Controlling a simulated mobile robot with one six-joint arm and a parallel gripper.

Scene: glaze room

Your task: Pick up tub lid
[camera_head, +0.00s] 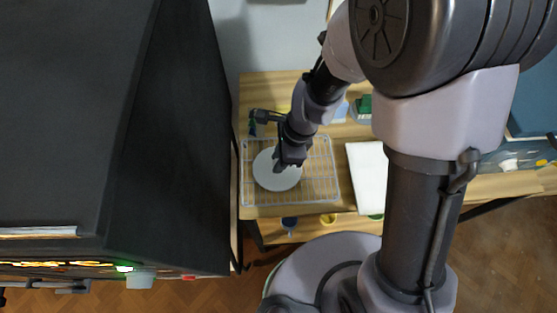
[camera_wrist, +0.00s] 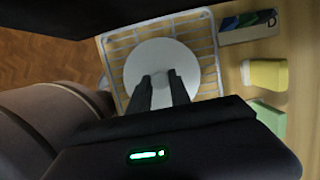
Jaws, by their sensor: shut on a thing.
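The tub lid (camera_head: 277,177) is a round white disc over the wire rack (camera_head: 322,192) on the wooden table. My gripper (camera_head: 286,165) is above the lid's upper right part in the head view, pointing down at it. In the wrist view the lid (camera_wrist: 150,62) lies beyond my two dark fingertips (camera_wrist: 161,82), which are close together at its middle. The jaws are shut on the lid, seemingly on a raised part between the tips. I cannot tell whether the lid touches the rack or is just above it.
A large dark cabinet (camera_head: 185,150) stands close at the left of the table. A white board (camera_head: 366,178) lies right of the rack. In the wrist view, a box with a D (camera_wrist: 248,28), a yellow block (camera_wrist: 264,73) and a green block (camera_wrist: 268,118) stand right of the rack.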

